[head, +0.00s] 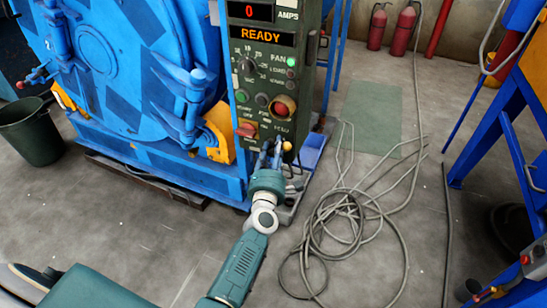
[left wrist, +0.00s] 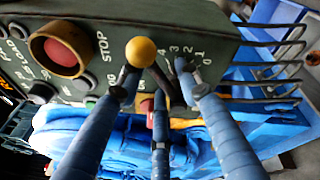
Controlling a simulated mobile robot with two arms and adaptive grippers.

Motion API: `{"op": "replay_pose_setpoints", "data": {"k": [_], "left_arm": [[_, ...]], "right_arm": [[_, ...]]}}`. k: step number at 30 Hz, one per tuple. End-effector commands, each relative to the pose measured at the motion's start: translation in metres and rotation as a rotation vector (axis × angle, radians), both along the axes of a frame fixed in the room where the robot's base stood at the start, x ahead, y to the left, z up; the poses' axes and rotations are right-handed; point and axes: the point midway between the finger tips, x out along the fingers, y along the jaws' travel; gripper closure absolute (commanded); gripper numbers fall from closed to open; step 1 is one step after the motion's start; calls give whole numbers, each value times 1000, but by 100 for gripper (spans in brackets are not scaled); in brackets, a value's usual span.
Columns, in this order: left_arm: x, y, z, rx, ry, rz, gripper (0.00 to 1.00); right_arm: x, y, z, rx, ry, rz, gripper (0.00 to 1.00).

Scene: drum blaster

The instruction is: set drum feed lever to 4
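The drum feed lever has a yellow ball knob (head: 287,146) at the lower edge of the green control panel (head: 262,75). In the left wrist view the knob (left wrist: 140,52) shows large, left of the printed scale (left wrist: 186,53) running 4, 3, 2, 1, 0. Fingers partly cover the lever's rod, and I cannot tell which number it stands at. My left gripper (head: 272,158) is at the lever, its blue fingers (left wrist: 156,85) spread apart around the rod below the knob. I see no firm grip on it.
A red stop button (left wrist: 62,50) sits beside the lever on the panel. The blue drum machine (head: 120,80) stands left of the panel. Coiled cables (head: 345,220) lie on the floor to the right. A blue frame (head: 490,120) stands at the right edge.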

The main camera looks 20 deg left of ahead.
Motion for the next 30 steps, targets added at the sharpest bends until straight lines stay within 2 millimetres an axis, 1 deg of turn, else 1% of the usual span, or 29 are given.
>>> {"op": "replay_pose_setpoints", "data": {"k": [5,12,16,21,30], "left_arm": [[-28,-7,-4,-2,5,0,65],[-78,-20,-6,-1,5,-1,65],[-98,-25,-6,-1,5,-1,65],[-111,-28,-6,-2,3,-2,65],[-113,-29,-6,-2,3,-2,65]], "right_arm": [[0,0,0,0,1,0,61],[-1,0,0,-1,2,1,61],[-1,0,0,-1,2,1,61],[-1,0,0,-1,2,1,61],[-1,0,0,-2,3,1,61]]}}
